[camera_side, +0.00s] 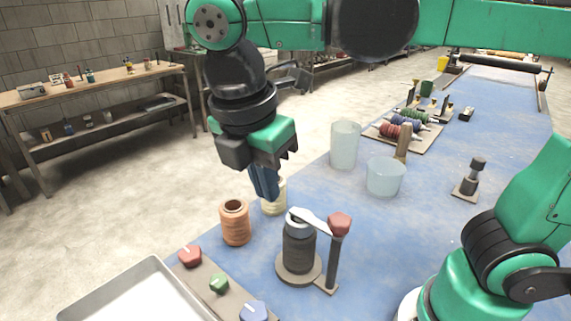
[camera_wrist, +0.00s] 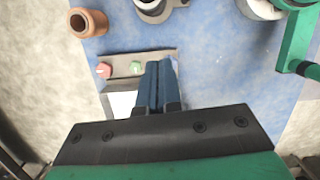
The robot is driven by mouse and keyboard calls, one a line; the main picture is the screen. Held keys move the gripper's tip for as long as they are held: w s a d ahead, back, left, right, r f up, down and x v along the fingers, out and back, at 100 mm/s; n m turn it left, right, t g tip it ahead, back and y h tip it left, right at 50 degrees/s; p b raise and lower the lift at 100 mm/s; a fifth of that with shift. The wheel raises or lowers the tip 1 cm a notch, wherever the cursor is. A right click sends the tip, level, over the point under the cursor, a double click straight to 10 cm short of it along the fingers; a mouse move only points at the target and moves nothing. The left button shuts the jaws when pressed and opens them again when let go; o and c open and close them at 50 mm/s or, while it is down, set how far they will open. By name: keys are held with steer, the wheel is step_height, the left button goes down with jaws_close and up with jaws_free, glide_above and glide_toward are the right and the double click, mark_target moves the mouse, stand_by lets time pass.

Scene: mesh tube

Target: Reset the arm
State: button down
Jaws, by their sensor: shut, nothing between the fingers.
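My gripper (camera_side: 266,194) is shut and empty in the side view, pointing down over the left edge of the blue table (camera_side: 440,215). A cream spool (camera_side: 277,203) stands at its fingertips and is partly covered by them. I cannot tell whether they touch. In the wrist view my blue fingers (camera_wrist: 157,85) lie together side by side, with nothing held. Below them in the picture's depth are the control panel and part of the metal tray.
The panel (camera_side: 203,271) and tray (camera_side: 95,304) are in front. Two translucent cups (camera_side: 345,145) (camera_side: 385,177) stand behind.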

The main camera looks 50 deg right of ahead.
mark_target(301, 227)
steer(key=d+f, duration=0.1)
steer(key=f, duration=0.2)
steer(key=d+f, duration=0.2)
steer(key=f, duration=0.1)
steer(key=d+f, duration=0.2)
steer(key=f, duration=0.1)
steer(key=shift+f, duration=0.1)
steer(key=shift+d, duration=0.7)
